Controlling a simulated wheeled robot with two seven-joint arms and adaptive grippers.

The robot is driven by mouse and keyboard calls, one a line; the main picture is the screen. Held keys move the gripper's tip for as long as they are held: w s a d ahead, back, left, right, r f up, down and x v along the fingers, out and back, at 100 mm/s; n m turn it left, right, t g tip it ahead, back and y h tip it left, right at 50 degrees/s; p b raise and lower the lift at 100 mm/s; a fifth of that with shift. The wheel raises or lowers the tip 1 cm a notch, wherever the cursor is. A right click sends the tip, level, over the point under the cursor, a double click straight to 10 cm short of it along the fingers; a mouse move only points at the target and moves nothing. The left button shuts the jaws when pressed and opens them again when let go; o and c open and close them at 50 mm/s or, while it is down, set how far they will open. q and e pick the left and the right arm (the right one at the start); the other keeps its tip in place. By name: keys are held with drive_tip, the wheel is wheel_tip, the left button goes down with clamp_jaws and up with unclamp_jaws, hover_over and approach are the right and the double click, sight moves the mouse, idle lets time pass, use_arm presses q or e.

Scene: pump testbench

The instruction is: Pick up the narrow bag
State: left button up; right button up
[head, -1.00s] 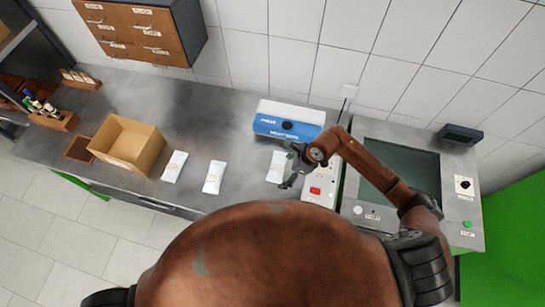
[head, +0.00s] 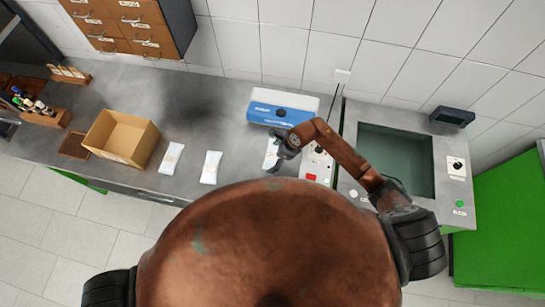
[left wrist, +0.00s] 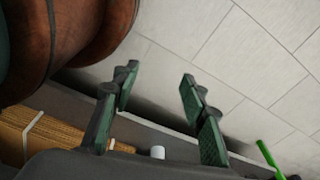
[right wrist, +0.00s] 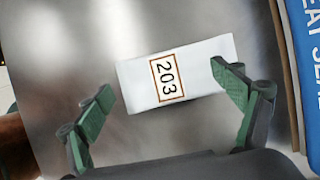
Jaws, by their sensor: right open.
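Three white bags lie on the grey bench in the head view: a left bag (head: 171,158), a middle bag (head: 211,168) and a right bag (head: 270,154). Their widths look similar, so I cannot tell surely which is the narrow one. My right gripper (head: 283,150) is over the right edge of the right bag and partly hides it. In the right wrist view this bag (right wrist: 200,65) carries the label 203. My open right gripper (right wrist: 164,84) has its fingers on either side of it, holding nothing. My left gripper (left wrist: 160,75) is open and empty, pointing towards the floor.
A blue and white box (head: 283,110) stands behind the right bag. A white panel with a red button (head: 312,177) is just right of it. An open cardboard box (head: 120,137) stands at the left. A sunken basin (head: 397,158) is at the right.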

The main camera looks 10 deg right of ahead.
use_arm(q)
drive_tip(key=shift+w, duration=0.15)
use_arm(e)
drive_tip(key=shift+c, duration=0.5)
drive_tip(key=c, duration=1.4)
use_arm(q)
drive_tip(key=shift+s+f, duration=0.1)
drive_tip(key=shift+s, duration=0.6)
drive_tip(key=shift+w, duration=0.1)
use_arm(e)
drive_tip(key=shift+r, duration=0.15)
